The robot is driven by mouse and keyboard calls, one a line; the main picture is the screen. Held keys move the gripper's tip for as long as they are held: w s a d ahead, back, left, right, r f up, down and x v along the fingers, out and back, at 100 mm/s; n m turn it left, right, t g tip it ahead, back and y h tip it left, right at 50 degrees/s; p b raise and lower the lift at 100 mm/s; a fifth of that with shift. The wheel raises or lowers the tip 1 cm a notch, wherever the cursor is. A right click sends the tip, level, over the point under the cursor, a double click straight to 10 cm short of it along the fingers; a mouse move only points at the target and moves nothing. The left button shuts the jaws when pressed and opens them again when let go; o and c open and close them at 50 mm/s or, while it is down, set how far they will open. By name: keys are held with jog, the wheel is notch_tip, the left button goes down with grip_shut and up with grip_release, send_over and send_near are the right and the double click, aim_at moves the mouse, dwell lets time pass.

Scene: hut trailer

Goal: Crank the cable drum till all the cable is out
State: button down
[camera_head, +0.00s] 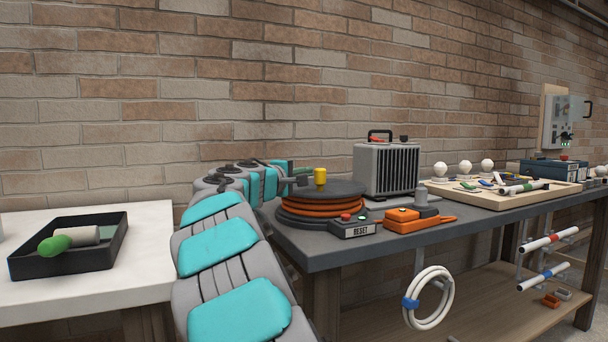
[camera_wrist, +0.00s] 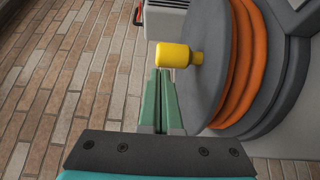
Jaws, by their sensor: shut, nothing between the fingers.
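The cable drum (camera_head: 350,190) stands on the grey bench with orange cable wound in several turns below its dark top disc. A yellow crank knob (camera_head: 320,177) stands up from the disc. In the wrist view the drum's disc (camera_wrist: 203,95) and orange cable (camera_wrist: 245,70) fill the right side, and the yellow knob (camera_wrist: 179,55) sits just beyond my fingertips. My gripper (camera_wrist: 160,72) has its green fingers shut together and empty, close beside the knob. I cannot tell whether the fingertips touch it. In the head view my gripper (camera_head: 303,174) is partly hidden at the drum's left.
A reset box (camera_head: 354,231) with red and green buttons and an orange device (camera_head: 402,215) sit in front of the drum. A grey heater (camera_head: 386,168) stands behind. A wooden tray (camera_head: 477,202) holds bulbs and small parts. A black tray (camera_head: 113,252) is on the white table. A brick wall runs behind.

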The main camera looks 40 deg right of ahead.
aim_at(323, 172)
jog(key=shift+s+d+n+t, duration=0.1)
jog(key=shift+s+n+t, duration=0.2)
jog(key=shift+t, duration=0.2)
jog(key=shift+s+d+f+t+y+b, duration=0.1)
jog(key=shift+s+d+t+y+b, duration=0.05)
jog(key=shift+t+y+b, duration=0.2)
jog(key=shift+s+d+n+t+y+b, duration=0.55)
jog(key=shift+s+n+t+b, duration=0.25)
jog(key=shift+n+t, duration=0.25)
jog(key=shift+s+d+n+t+y, duration=0.5)
jog(key=shift+n+t+y, duration=0.25)
jog(key=shift+t, duration=0.25)
jog(key=shift+s+d+p, duration=0.4)
jog(key=shift+d+p, duration=0.05)
jog(key=shift+d, duration=0.05)
jog(key=shift+s+d+n+t+y+p, duration=0.1)
jog(key=shift+d+n+t+y+p, duration=0.1)
jog(key=shift+n+t+y, duration=0.45)
jog(key=shift+s+d+n+t+y+p, duration=0.1)
jog(key=shift+d+n+t+y, duration=0.05)
jog(key=shift+n+t+y, duration=0.5)
jog(key=shift+d+y, duration=0.1)
jog(key=shift+y, duration=0.15)
jog(key=shift+s+d+t, duration=0.1)
jog(key=shift+s+t, duration=0.05)
jog(key=shift+t, duration=0.15)
jog(key=shift+d, duration=0.1)
